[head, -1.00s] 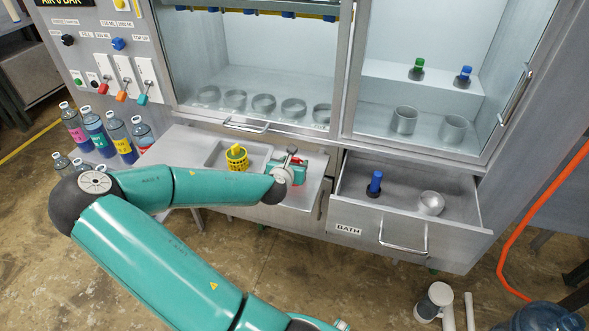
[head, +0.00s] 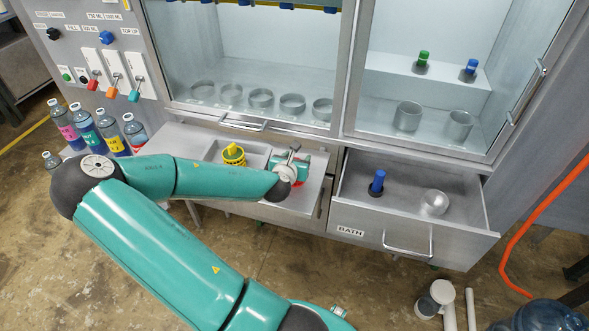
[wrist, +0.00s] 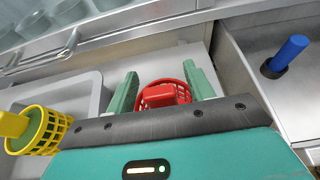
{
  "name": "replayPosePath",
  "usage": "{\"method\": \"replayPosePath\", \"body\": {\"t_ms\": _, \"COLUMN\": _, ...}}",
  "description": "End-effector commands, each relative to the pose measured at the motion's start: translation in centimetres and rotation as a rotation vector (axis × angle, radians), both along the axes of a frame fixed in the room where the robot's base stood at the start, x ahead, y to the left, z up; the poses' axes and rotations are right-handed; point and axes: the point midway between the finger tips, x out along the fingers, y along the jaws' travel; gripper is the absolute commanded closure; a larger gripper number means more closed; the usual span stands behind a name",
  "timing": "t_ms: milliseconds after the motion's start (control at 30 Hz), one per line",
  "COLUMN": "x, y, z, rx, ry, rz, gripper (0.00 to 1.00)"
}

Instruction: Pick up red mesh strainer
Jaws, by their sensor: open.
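The red mesh strainer (wrist: 163,95) stands on the steel shelf, seen between my gripper's two green fingers in the wrist view. Its lower part is hidden behind the gripper body. In the head view only a sliver of red (head: 298,183) shows beneath my wrist. My gripper (wrist: 162,88) is open, with one finger on each side of the strainer. I cannot tell whether either finger touches it. In the head view my gripper (head: 300,165) is over the right part of the shelf, largely covered by the wrist.
To the right, the open BATH drawer (head: 365,222) holds a blue-handled item (head: 377,183) and a metal cup (head: 435,202). The cabinet (head: 250,126) stands behind.

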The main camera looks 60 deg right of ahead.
Motion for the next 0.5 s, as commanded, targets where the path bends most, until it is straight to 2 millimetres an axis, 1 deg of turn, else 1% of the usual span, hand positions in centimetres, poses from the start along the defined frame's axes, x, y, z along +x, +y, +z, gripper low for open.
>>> {"method": "replayPosePath", "body": {"t_ms": 167, "x": -0.04, "y": 0.15, "z": 0.0, "rx": 0.0, "ry": 0.0, "rz": 0.001, "gripper": 0.47}}
{"method": "replayPosePath", "body": {"t_ms": 200, "x": -0.03, "y": 0.17, "z": 0.0, "rx": 0.0, "ry": 0.0, "rz": 0.001, "gripper": 0.49}}
{"method": "replayPosePath", "body": {"t_ms": 267, "x": -0.02, "y": 0.18, "z": 0.0, "rx": 0.0, "ry": 0.0, "rz": 0.001, "gripper": 0.61}}
{"method": "replayPosePath", "body": {"t_ms": 300, "x": -0.02, "y": 0.18, "z": 0.0, "rx": 0.0, "ry": 0.0, "rz": 0.001, "gripper": 0.69}}
{"method": "replayPosePath", "body": {"t_ms": 433, "x": -0.01, "y": 0.16, "z": -0.01, "rx": 0.0, "ry": 0.0, "rz": 0.001, "gripper": 0.94}}
{"method": "replayPosePath", "body": {"t_ms": 467, "x": 0.01, "y": 0.15, "z": -0.01, "rx": 0.0, "ry": 0.0, "rz": 0.001, "gripper": 0.98}}
{"method": "replayPosePath", "body": {"t_ms": 500, "x": 0.01, "y": 0.12, "z": 0.0, "rx": 0.0, "ry": 0.0, "rz": 0.001, "gripper": 0.98}}
